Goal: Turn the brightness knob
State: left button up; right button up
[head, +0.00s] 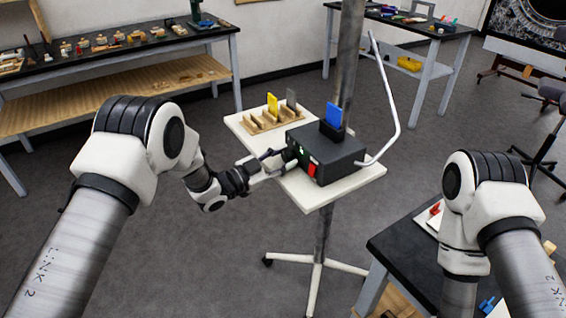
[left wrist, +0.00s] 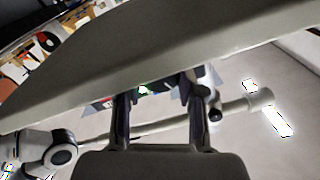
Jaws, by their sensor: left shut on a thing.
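A dark box (head: 338,160) stands on a white tray. Its front has a small green light (head: 302,149) and a red switch (head: 312,170). A blue card (head: 333,115) stands upright in the holder on top. The brightness knob (head: 289,155) is a small dark shape at the left end of the box's front, mostly hidden by my fingers. My left gripper (head: 281,162) is shut on it. In the left wrist view, the two fingers (left wrist: 158,92) reach up to a dark, shadowed area where I cannot make out the knob. My right gripper is out of view.
The white tray (head: 338,196) sits on a pole stand with spread feet. A wooden rack (head: 262,124) with a yellow card and a grey card is behind the box. A bent white rod (head: 386,95) rises at the right. A dark table (head: 410,250) is at lower right.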

pick_arm(q)
jog(key=o, duration=1.1)
jog(key=shift+o, duration=0.2)
notch_tip(320, 180, up, 10)
